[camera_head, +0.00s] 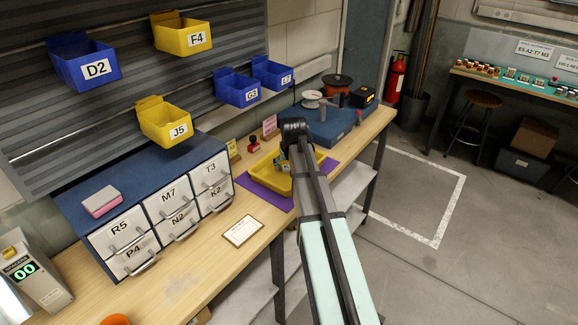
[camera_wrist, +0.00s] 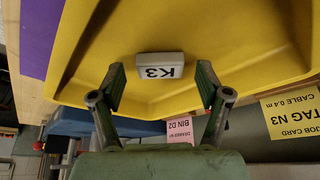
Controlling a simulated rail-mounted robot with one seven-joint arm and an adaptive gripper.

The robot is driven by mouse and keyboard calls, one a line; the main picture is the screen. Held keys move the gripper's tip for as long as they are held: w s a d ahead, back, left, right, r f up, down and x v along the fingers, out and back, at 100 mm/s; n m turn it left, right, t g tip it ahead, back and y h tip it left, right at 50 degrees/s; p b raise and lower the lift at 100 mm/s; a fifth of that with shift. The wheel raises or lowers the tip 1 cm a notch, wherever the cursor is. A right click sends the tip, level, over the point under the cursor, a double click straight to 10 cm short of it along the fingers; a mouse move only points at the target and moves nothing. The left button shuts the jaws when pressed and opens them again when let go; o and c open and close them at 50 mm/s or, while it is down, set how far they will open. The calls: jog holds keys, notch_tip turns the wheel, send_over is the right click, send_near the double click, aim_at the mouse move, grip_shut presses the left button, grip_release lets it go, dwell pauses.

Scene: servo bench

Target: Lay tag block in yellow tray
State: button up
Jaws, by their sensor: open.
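The yellow tray (camera_head: 263,180) sits on a purple mat on the wooden bench, partly hidden by my arm; it fills much of the wrist view (camera_wrist: 225,30). A small white tag block (camera_wrist: 160,66), marked K3, appears inside the tray near one wall. My gripper (camera_wrist: 160,84) is open, its two fingertips on either side of the block with a visible gap at each side.
A yellow job card (camera_wrist: 292,110) reading TAG N3 and a pink card (camera_wrist: 180,131) reading BIN D2 stand by the tray. A labelled drawer cabinet (camera_head: 150,190) is left of the tray; a blue bench block (camera_head: 325,125) lies behind it. Bins hang above.

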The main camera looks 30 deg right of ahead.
jog(key=b+v, duration=0.2)
jog(key=v, duration=1)
